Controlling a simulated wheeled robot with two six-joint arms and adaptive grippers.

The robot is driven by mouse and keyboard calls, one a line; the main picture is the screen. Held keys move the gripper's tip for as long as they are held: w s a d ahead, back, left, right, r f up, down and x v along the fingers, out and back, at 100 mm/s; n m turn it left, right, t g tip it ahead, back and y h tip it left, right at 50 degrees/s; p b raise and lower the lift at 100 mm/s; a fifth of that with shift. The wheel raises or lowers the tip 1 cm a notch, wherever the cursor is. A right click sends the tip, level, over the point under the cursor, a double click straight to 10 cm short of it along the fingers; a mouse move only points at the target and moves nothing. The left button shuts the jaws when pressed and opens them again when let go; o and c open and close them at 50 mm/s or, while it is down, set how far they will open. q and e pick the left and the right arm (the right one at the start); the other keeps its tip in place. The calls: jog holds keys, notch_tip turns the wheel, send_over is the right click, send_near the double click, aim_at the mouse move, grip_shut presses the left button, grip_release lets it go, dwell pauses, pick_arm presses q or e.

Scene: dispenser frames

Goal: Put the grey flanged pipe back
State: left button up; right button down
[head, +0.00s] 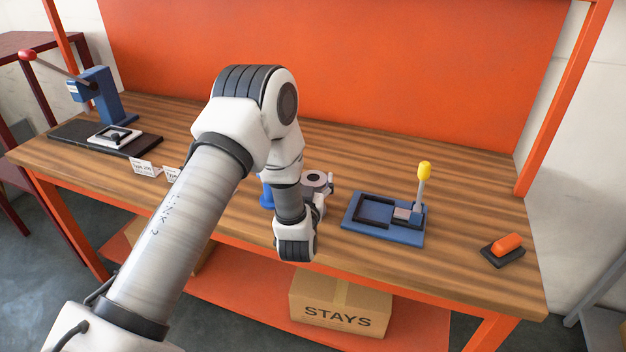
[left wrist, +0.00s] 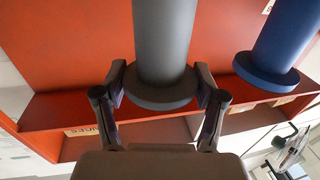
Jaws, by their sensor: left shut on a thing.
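The grey flanged pipe (left wrist: 163,35) is between the two fingers of my left gripper (left wrist: 160,80) in the left wrist view, and the fingers are shut on it near its round flange. In the head view the pipe's grey ring-shaped end (head: 317,177) shows just behind my left wrist, which hides most of the pipe. I cannot tell whether the pipe touches the bench. A blue flanged pipe (left wrist: 277,40) is beside it, apart from the gripper; a sliver of blue (head: 266,194) shows left of my wrist in the head view. My right gripper is not in view.
On the wooden bench (head: 470,200) are a blue fixture (head: 370,232) with a yellow-topped handle, an orange block (head: 507,243) on a black pad, white label cards (head: 143,167) and a blue lever press (head: 108,95). A "STAYS" box (head: 340,300) is below. The bench's right part has free room.

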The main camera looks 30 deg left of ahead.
pick_arm(q)
jog(key=o, duration=1.8)
jog(key=shift+r+p, duration=0.45)
jog(key=shift+r, duration=0.05)
jog(key=shift+s+d+r, duration=0.1)
jog(key=shift+s+r, duration=0.05)
jog(key=shift+s, duration=0.05)
jog(key=b+v, duration=0.3)
jog(key=v, duration=0.8)
jog(key=s+d+f+m+g+h, duration=0.1)
jog(key=s+d+f+g+h, duration=0.1)
jog(key=s+f+g, duration=0.45)
jog(key=s+d+f+m+g+h, duration=0.15)
jog(key=s+f, duration=0.25)
jog(key=f, duration=0.6)
jog(key=s+d+f+m+g+h, duration=0.1)
jog(key=s+d+f+g+h, duration=0.2)
jog(key=s+f, duration=0.35)
jog(key=s+d+f+m+g+h, duration=0.1)
jog(key=s+f+g, duration=0.4)
jog(key=s, duration=0.5)
jog(key=shift+d+f+g, duration=0.3)
jog(key=shift+d+f, duration=0.25)
jog(key=shift+d, duration=0.35)
